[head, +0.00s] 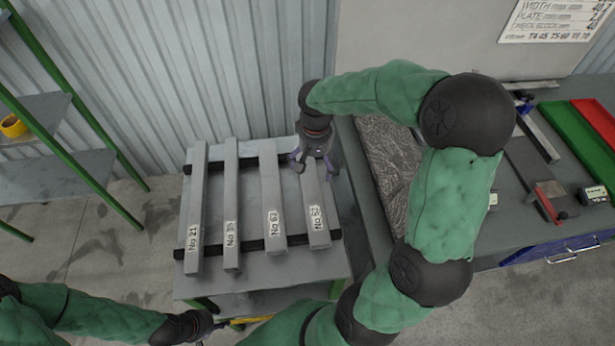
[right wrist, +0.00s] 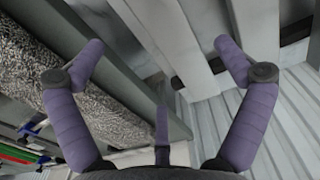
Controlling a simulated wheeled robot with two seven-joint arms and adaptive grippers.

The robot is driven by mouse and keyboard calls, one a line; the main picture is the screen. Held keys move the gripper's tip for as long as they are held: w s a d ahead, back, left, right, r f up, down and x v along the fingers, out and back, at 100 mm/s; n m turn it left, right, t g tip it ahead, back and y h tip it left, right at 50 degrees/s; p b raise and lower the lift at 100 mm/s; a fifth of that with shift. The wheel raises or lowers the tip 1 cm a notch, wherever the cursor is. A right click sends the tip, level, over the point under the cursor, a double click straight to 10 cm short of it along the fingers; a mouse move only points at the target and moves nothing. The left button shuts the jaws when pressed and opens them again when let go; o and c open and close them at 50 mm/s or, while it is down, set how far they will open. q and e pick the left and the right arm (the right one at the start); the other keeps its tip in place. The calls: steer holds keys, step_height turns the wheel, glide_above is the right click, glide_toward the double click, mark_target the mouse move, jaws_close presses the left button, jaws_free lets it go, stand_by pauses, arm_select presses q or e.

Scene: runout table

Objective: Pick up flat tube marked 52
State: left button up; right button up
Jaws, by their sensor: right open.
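The flat tube marked 52 (head: 317,205) is the rightmost of the grey tubes lying across two black bars on the runout table. Its white label faces up at its near end. My right gripper (head: 314,163) is over the far part of this tube, open. In the right wrist view its purple fingers (right wrist: 160,65) are spread, with a grey tube (right wrist: 170,45) running between them and nothing gripped. I cannot tell how far above the tube the fingers are. My left gripper (head: 207,322) is low at the bottom left, away from the tubes; its jaws are not clear.
Tubes marked 21 (head: 196,210), a second one with a blurred label (head: 231,205) and 63 (head: 272,200) lie to the left. A bench with a grey textured slab (head: 385,165) stands close on the right. A corrugated wall (head: 230,70) rises behind.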

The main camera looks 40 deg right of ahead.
steer(key=b, duration=0.1)
glide_above(315, 185)
steer(key=shift+a+f, duration=0.15)
steer(key=shift+f, duration=2.85)
steer(key=shift+w+f+b, duration=0.1)
steer(key=shift+f+b, duration=0.8)
steer(key=shift+f, duration=1.5)
steer(key=c, duration=1.5)
steer(key=shift+r, duration=0.15)
